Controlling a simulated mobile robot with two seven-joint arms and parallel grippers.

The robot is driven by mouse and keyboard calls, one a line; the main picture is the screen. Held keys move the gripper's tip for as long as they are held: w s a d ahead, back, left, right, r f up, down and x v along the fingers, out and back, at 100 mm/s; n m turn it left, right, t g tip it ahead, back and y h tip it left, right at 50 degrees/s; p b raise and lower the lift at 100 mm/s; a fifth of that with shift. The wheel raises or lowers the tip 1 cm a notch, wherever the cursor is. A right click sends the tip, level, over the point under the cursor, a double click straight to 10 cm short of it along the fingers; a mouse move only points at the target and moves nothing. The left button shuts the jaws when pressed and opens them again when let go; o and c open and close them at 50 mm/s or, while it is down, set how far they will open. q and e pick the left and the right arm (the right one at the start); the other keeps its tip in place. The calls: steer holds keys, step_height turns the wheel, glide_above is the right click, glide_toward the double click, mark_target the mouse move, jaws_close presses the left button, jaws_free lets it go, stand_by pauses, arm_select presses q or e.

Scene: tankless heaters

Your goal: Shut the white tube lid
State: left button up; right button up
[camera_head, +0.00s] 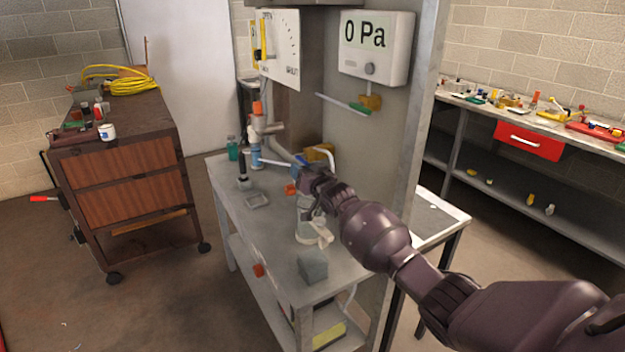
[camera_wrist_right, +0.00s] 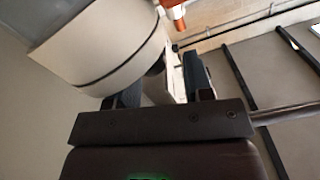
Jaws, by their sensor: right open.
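My right gripper (camera_head: 304,173) is over the grey workbench in the head view, beside the grey upright panel. In the right wrist view its two dark fingers (camera_wrist_right: 163,88) stand apart. A pale flat piece (camera_wrist_right: 172,75) shows between or just behind them; I cannot tell if they touch it. A large white cylinder (camera_wrist_right: 112,45) with a dark line around it fills the upper left, close to the fingers. It may be the white tube, but its lid is not clearly visible. A whitish container (camera_head: 308,232) stands on the bench below my gripper. My left gripper is out of view.
A gauge reading "0 Pa" (camera_head: 375,48) hangs on the panel. A wooden cabinet (camera_head: 125,165) stands left, with open floor between.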

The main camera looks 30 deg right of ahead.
steer(key=s, duration=1)
steer(key=shift+s+d+p, duration=0.25)
steer(key=shift+d+p, duration=0.1)
steer(key=shift+p, duration=0.05)
